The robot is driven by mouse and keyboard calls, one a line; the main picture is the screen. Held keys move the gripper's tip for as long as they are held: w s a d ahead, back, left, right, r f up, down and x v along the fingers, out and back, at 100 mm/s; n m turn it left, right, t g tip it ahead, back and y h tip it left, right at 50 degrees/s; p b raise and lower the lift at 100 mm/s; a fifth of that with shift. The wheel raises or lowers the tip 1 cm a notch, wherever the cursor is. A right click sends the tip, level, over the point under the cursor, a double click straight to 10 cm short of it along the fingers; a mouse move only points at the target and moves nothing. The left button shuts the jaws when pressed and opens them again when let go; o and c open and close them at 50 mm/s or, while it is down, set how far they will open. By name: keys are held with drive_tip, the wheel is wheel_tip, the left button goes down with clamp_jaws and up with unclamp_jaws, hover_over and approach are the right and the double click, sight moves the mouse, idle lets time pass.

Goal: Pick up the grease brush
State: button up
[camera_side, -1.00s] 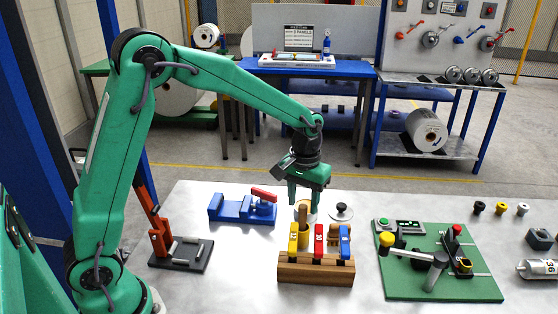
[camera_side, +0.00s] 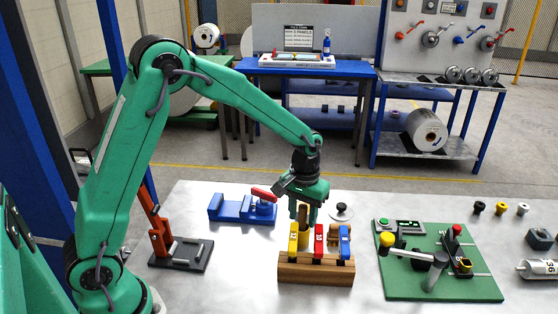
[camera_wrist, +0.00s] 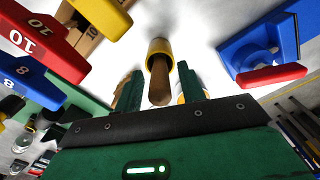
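The grease brush, as I take it, is an upright wooden handle (camera_side: 303,213) rising from a yellow cylinder behind the wooden block. In the wrist view its handle (camera_wrist: 160,84) points up toward the camera, with the yellow part (camera_wrist: 158,48) below it. My gripper (camera_side: 304,216) points down over it. In the wrist view my gripper's two green fingers (camera_wrist: 158,76) stand apart, one on each side of the handle. Gaps show between fingers and handle. The brush's lower end is hidden.
A wooden block (camera_side: 315,270) holds yellow, red and blue numbered tools close in front. A blue vise-like fixture (camera_side: 235,209) with a red lever is left. A black-knobbed disc (camera_side: 341,211) lies right. A green board (camera_side: 430,285) stands farther right.

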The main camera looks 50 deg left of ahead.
clamp_jaws()
drive_tip(key=shift+r, duration=5.05)
